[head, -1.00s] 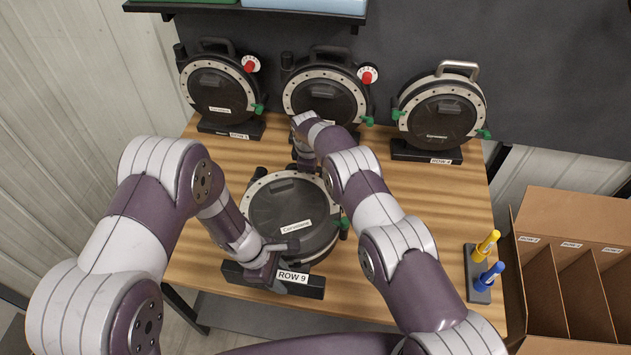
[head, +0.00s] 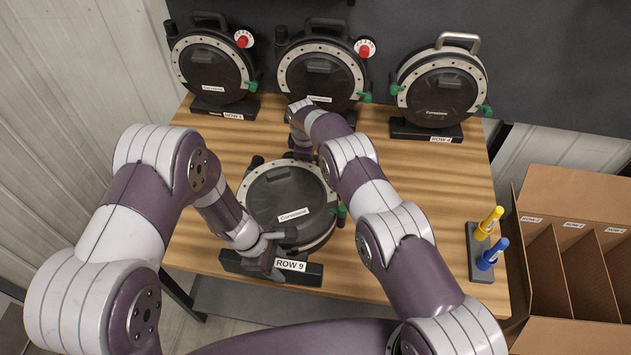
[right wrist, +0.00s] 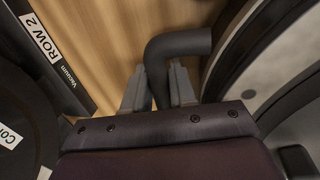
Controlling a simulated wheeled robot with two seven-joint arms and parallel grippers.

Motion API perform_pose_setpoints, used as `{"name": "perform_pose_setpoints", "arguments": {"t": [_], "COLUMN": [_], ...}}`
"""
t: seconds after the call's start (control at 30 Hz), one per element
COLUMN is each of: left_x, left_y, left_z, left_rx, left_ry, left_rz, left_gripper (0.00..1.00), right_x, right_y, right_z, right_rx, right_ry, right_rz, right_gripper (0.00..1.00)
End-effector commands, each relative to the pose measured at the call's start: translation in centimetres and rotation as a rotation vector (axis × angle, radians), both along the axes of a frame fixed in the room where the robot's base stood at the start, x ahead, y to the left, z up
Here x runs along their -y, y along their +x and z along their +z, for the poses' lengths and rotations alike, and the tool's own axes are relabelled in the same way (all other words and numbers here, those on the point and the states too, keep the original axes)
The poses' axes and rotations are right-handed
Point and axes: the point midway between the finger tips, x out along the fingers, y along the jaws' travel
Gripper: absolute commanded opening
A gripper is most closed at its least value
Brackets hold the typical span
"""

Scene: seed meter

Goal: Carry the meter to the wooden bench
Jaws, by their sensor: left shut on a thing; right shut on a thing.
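The seed meter labelled ROW 9 (head: 285,203) has a dark round face, a pale ring, a green lever at its right and a black base. It appears over the front part of the wooden bench (head: 440,220); I cannot tell whether its base touches the wood. My left gripper (head: 279,252) is shut at the meter's lower front, just above the ROW 9 label. My right gripper (head: 302,152) is at the meter's far side, partly hidden by its arm. The right wrist view shows its fingers (right wrist: 160,92) closed on a black elbow pipe of the meter.
Three more meters stand along the bench's back: ROW 1 (head: 212,70), one in the middle (head: 322,75) and ROW 4 (head: 440,92). A stand with yellow and blue markers (head: 480,265) is at the right. A divided cardboard box (head: 575,325) adjoins the bench's right side.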

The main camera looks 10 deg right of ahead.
Motion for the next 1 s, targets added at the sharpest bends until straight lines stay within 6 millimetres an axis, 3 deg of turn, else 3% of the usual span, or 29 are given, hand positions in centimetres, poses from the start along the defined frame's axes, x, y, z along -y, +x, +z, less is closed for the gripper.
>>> {"name": "perform_pose_setpoints", "arguments": {"t": [0.03,0.07,0.1,0.13,0.47,0.8,1.0], "left_x": [0.1,0.0,0.0,0.0,-0.1,-2.2,-2.9], "left_y": [0.2,0.2,0.1,0.1,0.3,1.0,1.1], "left_z": [-1.0,-0.4,-0.3,-0.3,0.1,5.5,7.0], "left_rx": [0.005,0.004,0.003,0.003,0.005,0.003,-0.001], "left_ry": [-0.002,0.000,-0.001,-0.001,-0.002,-0.001,0.000], "left_rz": [0.001,0.001,0.000,0.000,0.001,0.001,0.000], "left_gripper": [0.00,0.46,0.59,0.62,0.62,0.62,0.62], "right_x": [0.0,0.0,0.0,0.0,0.0,0.0,-0.1], "right_y": [0.0,-0.1,-0.1,-0.1,-0.1,-0.1,-0.1], "right_z": [-1.0,-0.5,-0.4,-0.4,-0.3,-0.4,0.1], "right_rx": [0.001,-0.002,-0.002,-0.002,-0.003,-0.003,-0.002], "right_ry": [0.001,0.001,0.000,0.000,0.000,0.000,0.000], "right_rz": [0.000,0.000,0.000,0.000,0.001,0.001,0.001], "right_gripper": [0.00,0.35,0.48,0.51,0.51,0.51,0.51]}}
